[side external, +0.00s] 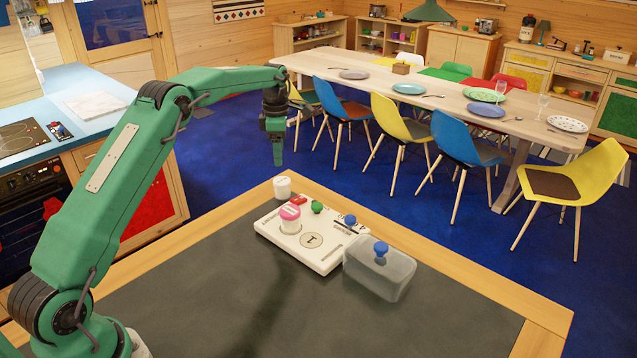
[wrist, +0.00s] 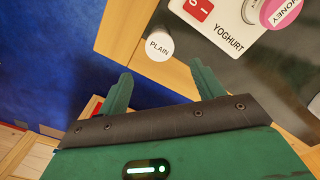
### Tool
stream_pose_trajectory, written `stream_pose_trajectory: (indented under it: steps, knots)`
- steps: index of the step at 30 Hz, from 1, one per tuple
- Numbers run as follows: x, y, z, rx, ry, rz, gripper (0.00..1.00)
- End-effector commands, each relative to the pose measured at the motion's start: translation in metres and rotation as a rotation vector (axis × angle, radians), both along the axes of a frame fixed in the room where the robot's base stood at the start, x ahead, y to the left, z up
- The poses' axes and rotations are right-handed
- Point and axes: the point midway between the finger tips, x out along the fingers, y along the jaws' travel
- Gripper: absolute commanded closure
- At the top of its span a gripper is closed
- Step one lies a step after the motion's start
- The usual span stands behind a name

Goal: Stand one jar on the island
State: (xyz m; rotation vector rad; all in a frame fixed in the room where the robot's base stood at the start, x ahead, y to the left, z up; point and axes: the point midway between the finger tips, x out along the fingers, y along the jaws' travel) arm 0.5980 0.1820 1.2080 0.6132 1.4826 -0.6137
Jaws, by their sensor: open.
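A small jar with a white lid marked PLAIN (side external: 282,187) stands upright at the far corner of the dark, wood-edged worktop (side external: 190,290). It also shows in the wrist view (wrist: 160,44), just beyond my fingertips. A second jar, with a pink lid (side external: 290,213), stands on the white yoghurt appliance (side external: 322,262); its lid reads HONEY in the wrist view (wrist: 287,11). My gripper (side external: 276,160) hangs above the worktop's far corner, fingers down. It is open and empty in the wrist view (wrist: 161,74), with the white-lidded jar ahead of the gap and apart from both fingers.
The appliance has a red switch (side external: 301,201), a green knob (side external: 317,207) and a round mark reading 1. A translucent cover with a blue knob (side external: 381,249) sits at its right. The worktop's near area is bare. A dining table with several chairs stands beyond.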

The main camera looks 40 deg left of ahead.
Motion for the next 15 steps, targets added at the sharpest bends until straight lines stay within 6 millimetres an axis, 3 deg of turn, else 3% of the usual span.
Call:
stream_pose_trajectory:
  steps: [10,15]
  knots:
    - [0.000,-0.001,0.002,0.001,-0.002,-0.007,0.33]
    - [-0.004,-0.007,0.015,0.006,-0.016,-0.066,0.33]
